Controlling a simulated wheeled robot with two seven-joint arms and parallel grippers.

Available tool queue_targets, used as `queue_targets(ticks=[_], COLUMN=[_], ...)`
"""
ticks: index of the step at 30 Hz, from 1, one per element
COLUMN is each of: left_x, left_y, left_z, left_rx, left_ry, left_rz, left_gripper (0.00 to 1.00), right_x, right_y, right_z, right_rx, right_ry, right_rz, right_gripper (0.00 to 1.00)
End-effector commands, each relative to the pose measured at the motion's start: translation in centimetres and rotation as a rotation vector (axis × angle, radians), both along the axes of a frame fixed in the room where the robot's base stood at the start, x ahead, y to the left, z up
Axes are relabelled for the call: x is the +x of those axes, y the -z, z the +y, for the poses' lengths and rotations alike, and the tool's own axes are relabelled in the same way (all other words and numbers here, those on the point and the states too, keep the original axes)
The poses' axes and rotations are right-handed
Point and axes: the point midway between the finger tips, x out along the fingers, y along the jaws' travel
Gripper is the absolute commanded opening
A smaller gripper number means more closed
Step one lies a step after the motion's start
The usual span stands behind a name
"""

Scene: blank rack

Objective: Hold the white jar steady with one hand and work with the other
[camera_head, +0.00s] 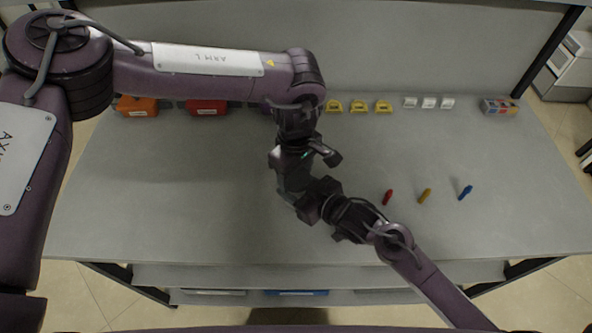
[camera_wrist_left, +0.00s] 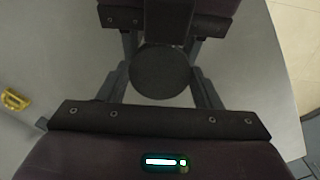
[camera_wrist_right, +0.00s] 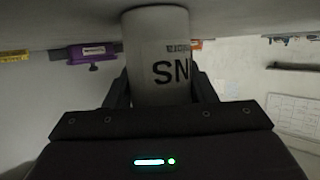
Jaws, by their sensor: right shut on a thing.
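The white jar (camera_wrist_right: 158,55), with black "SN" lettering on its side, stands between the fingers of my right gripper (camera_wrist_right: 162,92), which is shut on it. In the left wrist view a dark round top (camera_wrist_left: 162,72) lies between the fingers of my left gripper (camera_wrist_left: 162,88). Those fingers are open, one on each side of it. In the head view my left gripper (camera_head: 293,165) comes from above and my right gripper (camera_head: 308,203) from the lower right. They meet near the table's middle and hide most of the jar.
Red (camera_head: 388,197), yellow (camera_head: 425,195) and blue (camera_head: 465,192) small sticks lie on the grey table (camera_head: 170,200) at right. Along the back are an orange bin (camera_head: 137,107), a red bin (camera_head: 207,108), yellow holders (camera_head: 358,107), white blocks (camera_head: 428,103) and a box (camera_head: 499,107). The left of the table is clear.

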Motion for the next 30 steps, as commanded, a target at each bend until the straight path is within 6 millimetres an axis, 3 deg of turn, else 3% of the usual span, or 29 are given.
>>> queue_targets(ticks=[1,5,11,21,30], left_x=[0.04,0.05,0.06,0.06,0.14], left_y=[-0.03,-0.05,-0.06,-0.1,-0.18], left_z=[-0.04,-0.05,-0.14,-0.15,-0.13], left_rx=[-0.001,-0.001,-0.005,-0.006,-0.006], left_ry=[0.0,0.0,-0.134,-0.776,-0.882], left_rz=[-0.001,-0.001,-0.001,0.0,-0.004], left_gripper=[0.47,0.3,0.3,0.3,0.3], right_x=[-0.05,-0.06,-0.1,-0.15,-0.2], right_y=[-0.02,-0.02,-0.02,-0.01,0.0], right_z=[0.08,0.09,0.13,0.19,0.24], right_rx=[0.001,0.001,0.001,0.001,0.001], right_ry=[-0.002,-0.003,-0.004,-0.005,-0.007], right_rz=[0.0,-0.001,0.0,0.0,0.001], right_gripper=[0.0,0.0,0.0,0.0,0.0])
